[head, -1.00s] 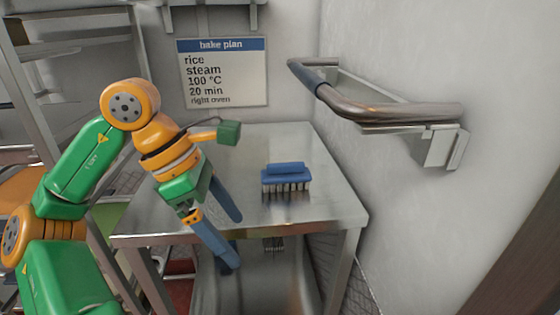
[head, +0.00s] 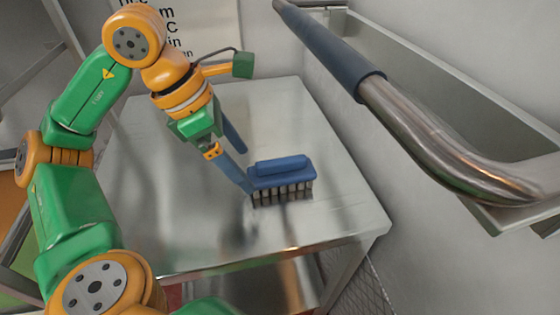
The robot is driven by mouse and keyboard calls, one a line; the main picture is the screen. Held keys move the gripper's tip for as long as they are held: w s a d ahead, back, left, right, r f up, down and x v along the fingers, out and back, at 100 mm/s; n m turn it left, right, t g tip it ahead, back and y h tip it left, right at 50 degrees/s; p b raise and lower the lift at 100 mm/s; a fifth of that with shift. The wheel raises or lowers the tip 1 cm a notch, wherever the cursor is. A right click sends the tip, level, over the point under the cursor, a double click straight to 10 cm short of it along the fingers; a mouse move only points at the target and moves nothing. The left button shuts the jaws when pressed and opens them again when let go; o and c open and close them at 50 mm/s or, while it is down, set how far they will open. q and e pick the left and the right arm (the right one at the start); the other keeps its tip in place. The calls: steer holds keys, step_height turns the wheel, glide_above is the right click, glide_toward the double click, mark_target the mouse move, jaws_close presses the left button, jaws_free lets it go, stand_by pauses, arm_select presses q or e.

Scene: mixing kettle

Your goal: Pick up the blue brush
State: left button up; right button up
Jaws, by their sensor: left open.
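The blue brush (head: 282,172) stands bristles down on the metal table (head: 330,205), with its blue handle on top. My left gripper (head: 238,168) is open, with two long blue-grey fingers reaching down just left of the brush. The tip of the near finger overlaps the brush's left end in the head view; I cannot tell whether it touches. Nothing is between the fingers that I can see. My right gripper is not in view.
A metal rail (head: 425,130) with a dark grip sleeve runs along the wall on the right, close to the camera. The wall stands behind the table. The table top around the brush is clear. A partly cut-off sign (head: 205,25) hangs on the back wall.

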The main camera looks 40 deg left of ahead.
mark_target(280, 160)
arm_select(q)
steer(key=w+d+p, duration=0.1)
steer(key=w+d, duration=0.3)
steer(key=shift+w+p, duration=0.4)
steer(key=b+x, duration=0.1)
steer(key=x, duration=0.2)
steer(key=shift+a+f, duration=0.1)
steer(key=shift+s, duration=0.1)
steer(key=c, duration=1.5)
